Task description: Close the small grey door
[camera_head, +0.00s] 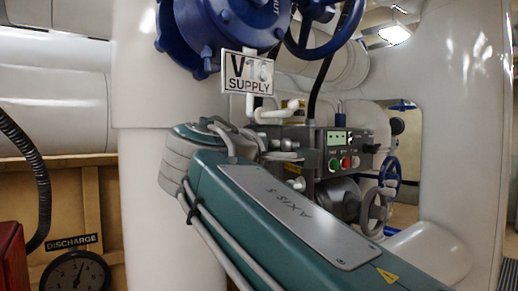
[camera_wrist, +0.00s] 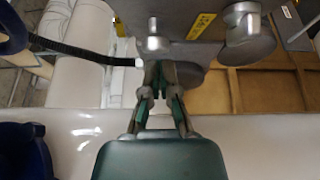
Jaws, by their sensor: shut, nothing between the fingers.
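In the head view, a grey control box (camera_head: 348,150) with green and red buttons stands right of the big white pipe. A narrow grey panel (camera_head: 307,165) shows at its left side. I cannot tell whether this is the small grey door or how far it stands open, as my teal arm covers much of that area. In the wrist view, my gripper (camera_wrist: 158,92) has its fingers together and empty. Its tips are close below a grey surface with a yellow label (camera_wrist: 201,26) and round metal fittings (camera_wrist: 155,36). I cannot tell whether they touch it.
A blue handwheel (camera_head: 322,25) and a V16 SUPPLY sign (camera_head: 248,73) hang above my arm. A grey handwheel (camera_head: 374,212) is below the box. A DISCHARGE gauge (camera_head: 76,273) and a black hose (camera_head: 30,175) are at the left.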

